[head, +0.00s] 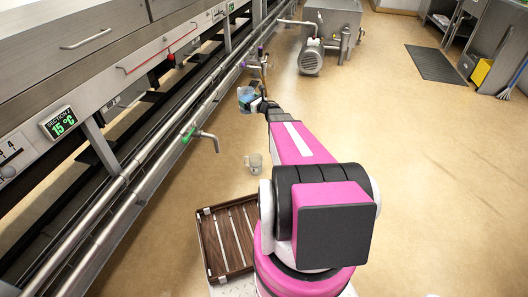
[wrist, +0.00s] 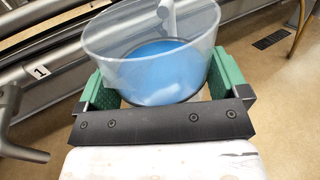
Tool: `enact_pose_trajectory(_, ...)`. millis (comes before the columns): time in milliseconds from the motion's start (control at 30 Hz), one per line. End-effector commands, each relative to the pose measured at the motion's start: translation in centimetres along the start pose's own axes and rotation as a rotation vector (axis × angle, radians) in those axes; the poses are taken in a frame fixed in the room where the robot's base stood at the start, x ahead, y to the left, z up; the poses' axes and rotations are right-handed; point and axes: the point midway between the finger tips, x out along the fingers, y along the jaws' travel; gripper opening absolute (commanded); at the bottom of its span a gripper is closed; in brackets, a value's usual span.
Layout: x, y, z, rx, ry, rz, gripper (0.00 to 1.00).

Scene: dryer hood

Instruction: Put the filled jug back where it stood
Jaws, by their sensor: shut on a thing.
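A clear jug (head: 245,94) with blue content in it is at the end of my outstretched arm, beside the pipes of the machine. In the wrist view the jug (wrist: 118,42) is large and looks upright, with the blue low inside. My gripper (wrist: 160,72) has its green fingers on both sides of the jug, shut on it. A pale tap spout (wrist: 167,14) shows over the jug's mouth. In the head view my gripper (head: 257,103) is small and partly hidden by the arm. The jug's underside is hidden.
A brown slatted tray (head: 206,243) lies at the lower left, beside my base. A small clear vessel (head: 254,161) stands beyond it. A green-handled tap (head: 204,136) juts from the rails. A steel tank with a motor (head: 311,57) stands ahead.

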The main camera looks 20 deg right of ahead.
Motion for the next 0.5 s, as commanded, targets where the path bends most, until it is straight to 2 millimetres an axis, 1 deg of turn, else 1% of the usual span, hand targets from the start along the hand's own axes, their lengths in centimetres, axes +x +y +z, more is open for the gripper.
enact_pose_trajectory(33,1.5,-2.2,-2.8,0.004,0.001,-0.033,0.45)
enact_pose_trajectory(67,1.9,-3.1,-4.1,0.003,0.002,-0.053,0.45)
enact_pose_trajectory(100,2.4,-4.2,-5.8,0.003,0.003,-0.080,0.45)
enact_pose_trajectory(167,3.2,-5.9,-8.4,0.004,0.004,-0.120,0.45)
enact_pose_trajectory(200,3.6,-7.0,-10.3,0.004,0.005,-0.146,0.45)
enact_pose_trajectory(267,4.3,-8.6,-13.0,0.003,0.006,-0.185,0.45)
enact_pose_trajectory(300,4.6,-9.5,-14.9,0.003,0.007,-0.210,0.45)
enact_pose_trajectory(367,5.2,-11.0,-17.6,0.004,0.008,-0.248,0.45)
enact_pose_trajectory(400,5.4,-11.9,-19.6,0.004,0.009,-0.272,0.45)
enact_pose_trajectory(467,5.8,-13.3,-22.4,0.003,0.009,-0.308,0.45)
enact_pose_trajectory(500,6.0,-14.1,-24.4,0.003,0.010,-0.332,0.45)
